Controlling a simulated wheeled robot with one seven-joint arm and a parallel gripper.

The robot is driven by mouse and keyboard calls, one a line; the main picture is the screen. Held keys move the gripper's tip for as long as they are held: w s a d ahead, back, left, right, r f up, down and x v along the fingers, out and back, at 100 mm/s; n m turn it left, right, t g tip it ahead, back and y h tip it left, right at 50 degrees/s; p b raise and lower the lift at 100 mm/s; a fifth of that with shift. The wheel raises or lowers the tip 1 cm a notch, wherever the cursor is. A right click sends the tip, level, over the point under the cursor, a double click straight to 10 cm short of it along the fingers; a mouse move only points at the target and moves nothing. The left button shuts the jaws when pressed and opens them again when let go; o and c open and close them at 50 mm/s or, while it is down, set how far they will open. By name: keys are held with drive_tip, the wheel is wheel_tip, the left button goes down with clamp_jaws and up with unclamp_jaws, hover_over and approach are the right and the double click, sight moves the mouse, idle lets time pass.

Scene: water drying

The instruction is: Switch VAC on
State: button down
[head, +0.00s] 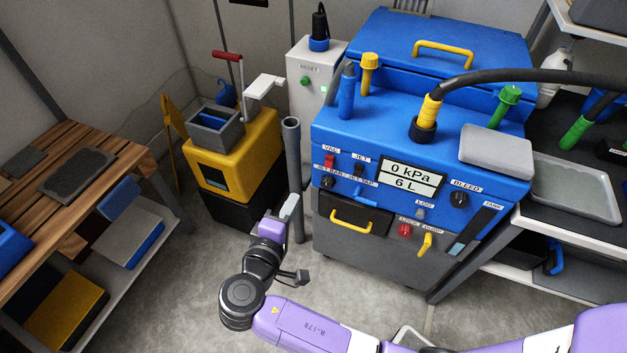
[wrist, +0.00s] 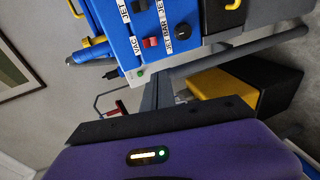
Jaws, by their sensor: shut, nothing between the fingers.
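The blue machine (head: 420,140) has a front panel with a small red VAC switch (head: 330,161) below its VAC label, at the upper left. The red switch also shows in the wrist view (wrist: 150,42), beside the VAC label. Its exact position is too small to tell. A black JET switch (head: 358,169) is to its right. The display (head: 411,177) reads 0 kPa and 6 L. My gripper (head: 291,206) is shut and empty, below and left of the switch, apart from the panel.
A grey vertical pipe (head: 293,165) stands just left of the machine, close behind my gripper. A yellow bucket unit (head: 235,155) is farther left. A wooden bench (head: 90,170) stands at the left. The grey floor (head: 350,270) in front of the machine is clear.

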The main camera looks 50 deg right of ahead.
sight(328, 166)
drive_tip(key=shift+s+d+r+m+g+h, duration=0.15)
drive_tip(key=shift+s+d+g+h, duration=0.15)
drive_tip(key=shift+s, duration=0.25)
drive_tip(key=shift+s+d+f+m+g+h, duration=0.1)
drive_tip(key=shift+s+d+m+g, duration=0.05)
drive_tip(key=shift+s+g, duration=0.35)
drive_tip(key=shift+d, duration=0.1)
drive_tip(key=x, duration=1.3)
drive_tip(key=shift+w+d, duration=0.15)
drive_tip(key=shift+d, duration=0.2)
